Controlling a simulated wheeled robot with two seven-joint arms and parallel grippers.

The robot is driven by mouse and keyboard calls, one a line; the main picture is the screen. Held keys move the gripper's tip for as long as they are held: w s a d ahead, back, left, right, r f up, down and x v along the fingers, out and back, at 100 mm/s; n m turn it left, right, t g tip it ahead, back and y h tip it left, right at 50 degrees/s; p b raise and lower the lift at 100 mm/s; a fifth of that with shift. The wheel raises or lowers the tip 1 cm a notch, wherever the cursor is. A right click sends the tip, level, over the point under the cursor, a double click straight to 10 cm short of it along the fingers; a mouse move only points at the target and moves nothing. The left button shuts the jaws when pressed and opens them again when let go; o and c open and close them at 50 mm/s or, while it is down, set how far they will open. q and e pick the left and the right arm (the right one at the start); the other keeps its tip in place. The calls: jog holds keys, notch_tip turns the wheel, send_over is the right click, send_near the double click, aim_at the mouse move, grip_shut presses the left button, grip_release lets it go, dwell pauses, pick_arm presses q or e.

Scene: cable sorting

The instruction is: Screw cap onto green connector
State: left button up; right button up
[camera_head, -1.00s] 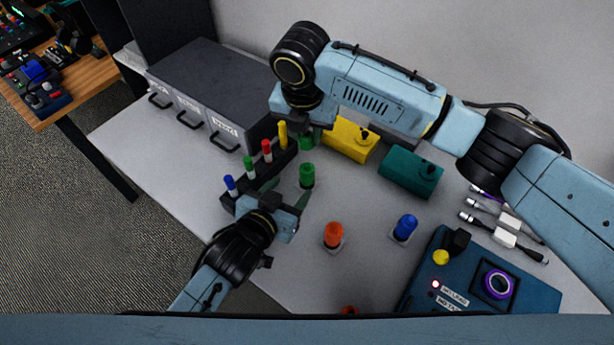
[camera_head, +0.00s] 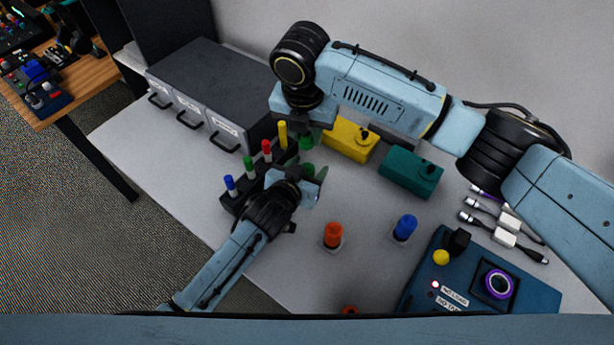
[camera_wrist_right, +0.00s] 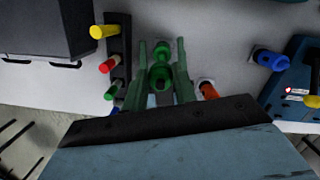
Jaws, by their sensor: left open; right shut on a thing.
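My right gripper (camera_head: 308,132) points down beside the rack's far end, shut on a green piece, probably the green cap (camera_head: 307,142). In the right wrist view the right gripper (camera_wrist_right: 162,72) shows a green piece (camera_wrist_right: 160,76) between its fingers, with a second green piece (camera_wrist_right: 163,48) just above it in the picture. My left gripper (camera_head: 315,173) is open at the green connector (camera_head: 308,168). The connector is mostly hidden by the left gripper, so I cannot tell whether the fingers touch it. The cap appears above and behind the connector; contact cannot be told.
A black rack (camera_head: 238,200) with blue, green, red and yellow pieces stands to the left. Orange (camera_head: 333,233) and blue (camera_head: 405,226) connectors stand to the right. Yellow (camera_head: 350,140) and teal (camera_head: 411,172) boxes lie behind. A blue test box (camera_head: 420,290) is at front right.

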pick_arm(q)
jog(key=shift+w+d+f, duration=0.25)
jog(key=shift+w, duration=0.35)
grip_shut()
pick_arm(e)
send_over(307, 165)
jog(key=shift+f, duration=2.5)
